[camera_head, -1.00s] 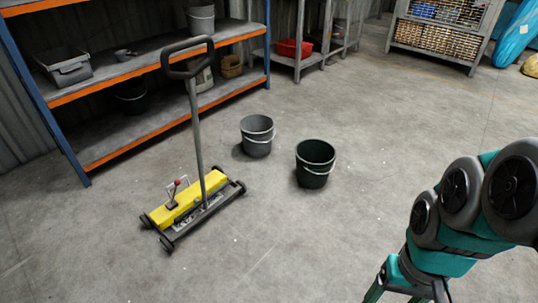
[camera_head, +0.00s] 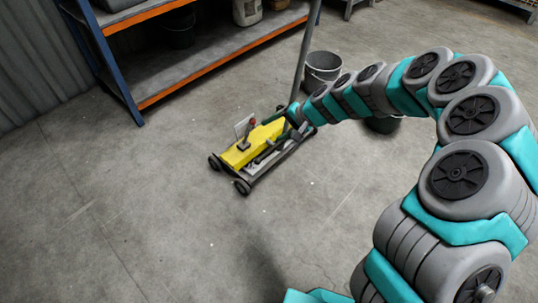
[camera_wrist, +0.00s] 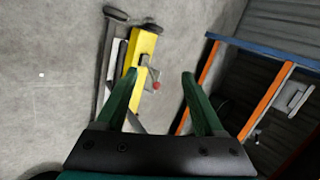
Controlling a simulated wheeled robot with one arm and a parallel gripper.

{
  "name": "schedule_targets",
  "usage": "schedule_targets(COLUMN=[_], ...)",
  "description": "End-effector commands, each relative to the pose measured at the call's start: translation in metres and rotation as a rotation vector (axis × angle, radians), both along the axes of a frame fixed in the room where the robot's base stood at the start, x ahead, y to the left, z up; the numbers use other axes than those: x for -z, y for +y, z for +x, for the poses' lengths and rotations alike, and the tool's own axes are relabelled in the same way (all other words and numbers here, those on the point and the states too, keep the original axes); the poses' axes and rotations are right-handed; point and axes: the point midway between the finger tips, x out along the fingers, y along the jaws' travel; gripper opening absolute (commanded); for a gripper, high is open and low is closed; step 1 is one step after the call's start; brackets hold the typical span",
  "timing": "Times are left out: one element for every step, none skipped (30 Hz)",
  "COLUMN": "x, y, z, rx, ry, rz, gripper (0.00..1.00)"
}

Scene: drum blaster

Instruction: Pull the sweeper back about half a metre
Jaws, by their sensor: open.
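The sweeper stands on the concrete floor, with a yellow body (camera_head: 252,146), a dark wheeled frame and a red-knobbed lever (camera_head: 252,122). Its grey handle pole (camera_head: 305,52) rises out of the top of the head view, so the grip at its top is cut off there. My gripper (camera_head: 277,113) is at the body's right end, close to the foot of the pole. In the wrist view my gripper (camera_wrist: 160,75) has its two green fingers spread apart. The yellow body (camera_wrist: 145,45) and red knob (camera_wrist: 156,86) show beyond the fingertips. I cannot tell whether anything touches.
A blue and orange shelf rack (camera_head: 131,88) stands behind the sweeper at the left. A grey bucket (camera_head: 323,68) stands behind it at right; a dark bucket (camera_head: 383,125) is mostly hidden by my arm. The floor (camera_head: 130,220) at front left is clear.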

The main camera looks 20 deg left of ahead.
Motion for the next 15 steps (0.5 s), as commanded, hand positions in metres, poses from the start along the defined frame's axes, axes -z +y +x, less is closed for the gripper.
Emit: schedule_targets(x=[0.031, 0.044, 0.063, 0.075, 0.086, 0.101, 0.112, 0.121, 0.131, 0.137, 0.143, 0.149, 0.153, 0.156, 0.160], y=[0.006, 0.007, 0.008, 0.008, 0.007, 0.006, 0.004, 0.003, 0.001, 0.000, -0.001, -0.003, -0.004, -0.005, -0.005], z=[0.011, 0.017, 0.025, 0.031, 0.038, 0.044, 0.047, 0.050, 0.054, 0.057, 0.059, 0.062, 0.063, 0.065, 0.066], rx=[0.039, 0.063, 0.095, 0.119, 0.142, 0.171, 0.189, 0.203, 0.221, 0.234, 0.245, 0.257, 0.264, 0.269, 0.274], ry=[0.014, 0.017, 0.025, 0.026, 0.026, 0.028, 0.031, 0.032, 0.032, 0.032, 0.032, 0.030, 0.029, 0.028, 0.028], rz=[-0.003, -0.004, -0.009, -0.013, -0.017, -0.025, -0.032, -0.036, -0.043, -0.047, -0.051, -0.057, -0.060, -0.062, -0.064], gripper=[0.70, 0.70, 0.70, 0.70, 0.70, 0.70, 0.70, 0.70, 0.70, 0.70, 0.70, 0.70, 0.70, 0.70, 0.70])
